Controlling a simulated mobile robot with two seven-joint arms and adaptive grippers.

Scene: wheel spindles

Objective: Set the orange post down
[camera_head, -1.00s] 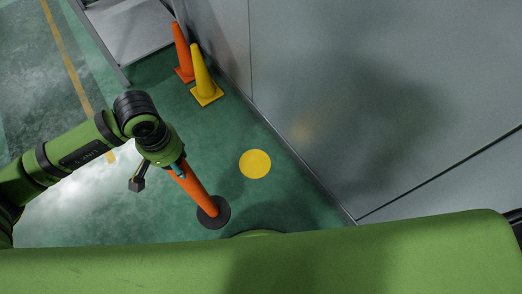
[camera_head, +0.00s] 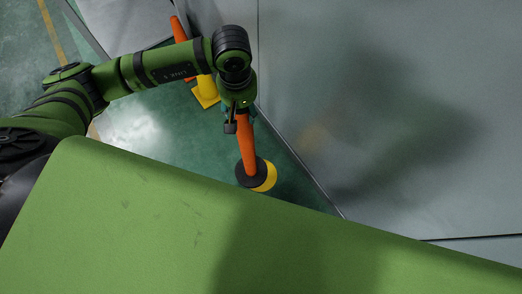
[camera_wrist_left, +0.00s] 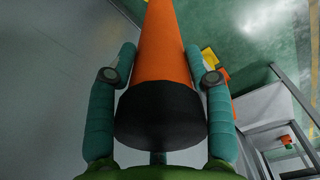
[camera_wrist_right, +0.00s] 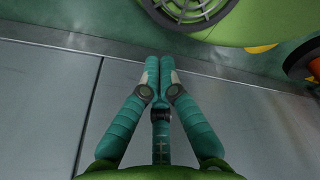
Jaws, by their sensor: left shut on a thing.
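The orange post (camera_head: 248,148) stands near upright with a black round base (camera_head: 246,176). In the head view its base covers the left part of the yellow floor disc (camera_head: 269,178); I cannot tell whether the base touches the floor. My left gripper (camera_head: 241,112) is shut on the post near its top. In the left wrist view the post (camera_wrist_left: 164,45) lies between the two teal fingers, its black end cap towards the camera. My right gripper (camera_wrist_right: 160,72) is shut and empty, with its fingertips together; it is outside the head view.
A grey wall (camera_head: 390,110) stands close on the right of the disc. Green floor (camera_head: 185,150) is clear left of the post.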

